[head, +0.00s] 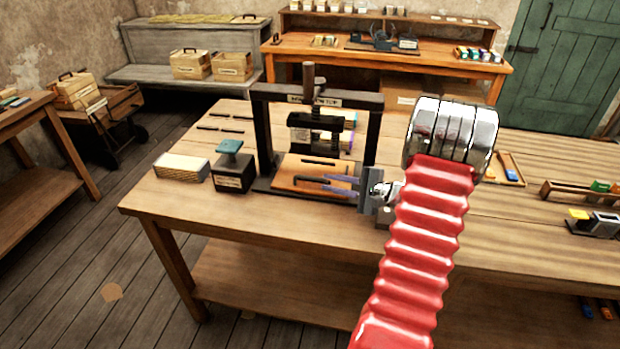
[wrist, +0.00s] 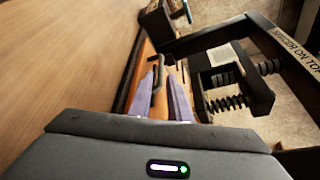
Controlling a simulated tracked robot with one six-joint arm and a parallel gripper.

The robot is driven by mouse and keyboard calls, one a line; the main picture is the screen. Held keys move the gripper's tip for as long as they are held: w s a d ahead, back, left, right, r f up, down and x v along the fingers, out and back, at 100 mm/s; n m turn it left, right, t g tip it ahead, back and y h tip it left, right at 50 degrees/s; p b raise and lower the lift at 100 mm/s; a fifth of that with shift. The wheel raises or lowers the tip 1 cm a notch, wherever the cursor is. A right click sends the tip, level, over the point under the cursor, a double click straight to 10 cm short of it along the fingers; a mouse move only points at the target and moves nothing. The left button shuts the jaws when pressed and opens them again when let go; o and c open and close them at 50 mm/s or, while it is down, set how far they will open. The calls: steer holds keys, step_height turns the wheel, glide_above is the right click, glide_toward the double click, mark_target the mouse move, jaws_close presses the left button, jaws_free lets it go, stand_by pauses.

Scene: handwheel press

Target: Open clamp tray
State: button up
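The press has a black frame (head: 376,130) with a screw handle on top and stands on the workbench. It also shows in the wrist view (wrist: 212,40), with a label reading "SPACER ON TOP". Its orange-brown clamp tray (head: 292,170) lies low between the posts, and a strip of it shows in the wrist view (wrist: 139,77). A dark bar handle (wrist: 157,75) is on the tray's near side. My gripper (head: 325,184) is at this handle, its two lavender fingers apart. In the wrist view the fingertips (wrist: 177,70) appear beside the handle; contact cannot be told.
Small racks (head: 595,222) stand at the right. The bench's front left is clear.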

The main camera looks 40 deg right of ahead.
mark_target(315, 179)
steer(key=x, duration=0.8)
steer(key=shift+w, duration=0.35)
steer(key=shift+c, duration=0.4)
jaws_close()
steer(key=shift+d, duration=0.15)
steer(key=shift+s, duration=0.1)
